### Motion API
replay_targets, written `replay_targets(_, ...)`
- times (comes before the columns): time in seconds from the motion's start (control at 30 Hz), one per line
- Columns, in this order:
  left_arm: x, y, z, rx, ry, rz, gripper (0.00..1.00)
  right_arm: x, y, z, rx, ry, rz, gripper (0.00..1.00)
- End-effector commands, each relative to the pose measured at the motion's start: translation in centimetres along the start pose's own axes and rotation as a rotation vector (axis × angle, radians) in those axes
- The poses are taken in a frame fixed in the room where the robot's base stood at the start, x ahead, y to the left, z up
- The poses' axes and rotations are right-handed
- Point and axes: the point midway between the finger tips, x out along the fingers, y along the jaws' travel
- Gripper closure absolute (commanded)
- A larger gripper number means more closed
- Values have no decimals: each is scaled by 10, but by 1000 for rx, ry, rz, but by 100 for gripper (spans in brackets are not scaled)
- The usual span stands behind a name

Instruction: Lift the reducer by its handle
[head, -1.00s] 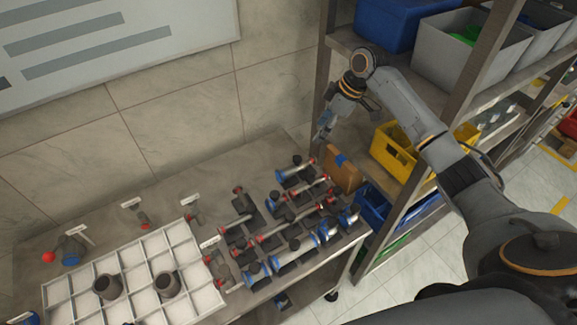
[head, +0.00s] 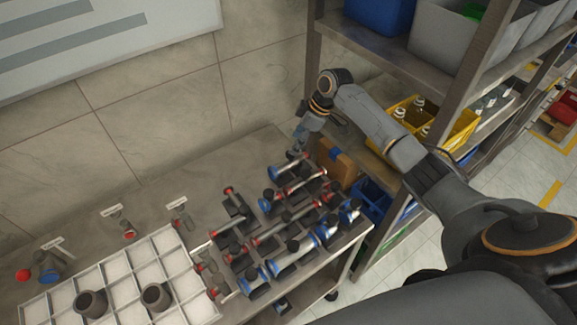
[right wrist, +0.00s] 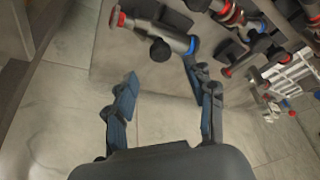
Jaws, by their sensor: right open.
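A grey reducer (head: 290,166) with a blue cap at its left end and a red cap at its right end lies at the back of the group of pipe pieces on the table. In the right wrist view the reducer (right wrist: 150,32) shows at the top, with a dark round-ended handle (right wrist: 160,51) pointing toward the gripper. My right gripper (head: 300,134) is just behind the reducer, apart from it. In the right wrist view my right gripper (right wrist: 161,72) has its blue fingers spread and empty, with the handle beyond the fingertips. My left gripper is out of view.
Several other capped pipe pieces (head: 293,257) stand close together in front of the reducer. A white compartment tray (head: 132,268) holds two dark fittings at the left. A cardboard box (head: 333,163) and a shelf rack (head: 317,60) stand close on the right.

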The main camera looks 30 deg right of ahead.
Motion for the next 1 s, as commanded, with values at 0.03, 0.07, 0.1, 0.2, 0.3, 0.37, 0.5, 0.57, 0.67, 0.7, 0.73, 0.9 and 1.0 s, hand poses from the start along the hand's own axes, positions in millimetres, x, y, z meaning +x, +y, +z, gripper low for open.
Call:
replay_targets(0.03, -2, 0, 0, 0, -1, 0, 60, 5, 0, 0, 1, -1, -1, 45)
replay_targets(0.07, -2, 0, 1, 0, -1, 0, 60, 7, 0, 0, 0, -1, -1, 45)
replay_targets(0.1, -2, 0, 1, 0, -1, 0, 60, 10, 0, 0, 0, -1, 0, 45)
replay_targets(0.2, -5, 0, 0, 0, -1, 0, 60, 15, -1, 1, 1, -2, -1, 45)
replay_targets(0.3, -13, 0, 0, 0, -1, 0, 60, 27, -4, 3, 1, -4, -4, 45)
replay_targets(0.37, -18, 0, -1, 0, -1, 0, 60, 37, -5, 4, 3, -3, -5, 45)
replay_targets(0.5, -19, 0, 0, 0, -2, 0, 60, 56, -4, 5, 1, -1, -1, 45)
replay_targets(0.57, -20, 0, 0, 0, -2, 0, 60, 61, -4, 5, 0, -2, -1, 45)
replay_targets(0.67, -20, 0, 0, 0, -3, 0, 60, 64, -4, 6, 0, -2, 1, 45)
replay_targets(0.7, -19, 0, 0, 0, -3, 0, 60, 64, -4, 6, 0, -2, 1, 45)
replay_targets(0.73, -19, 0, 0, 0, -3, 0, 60, 64, -4, 6, -1, -2, 1, 45)
replay_targets(0.9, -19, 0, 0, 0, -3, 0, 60, 64, -4, 6, -1, -1, 1, 56)
replay_targets(1.0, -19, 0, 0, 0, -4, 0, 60, 64, -4, 6, 0, -1, 1, 76)
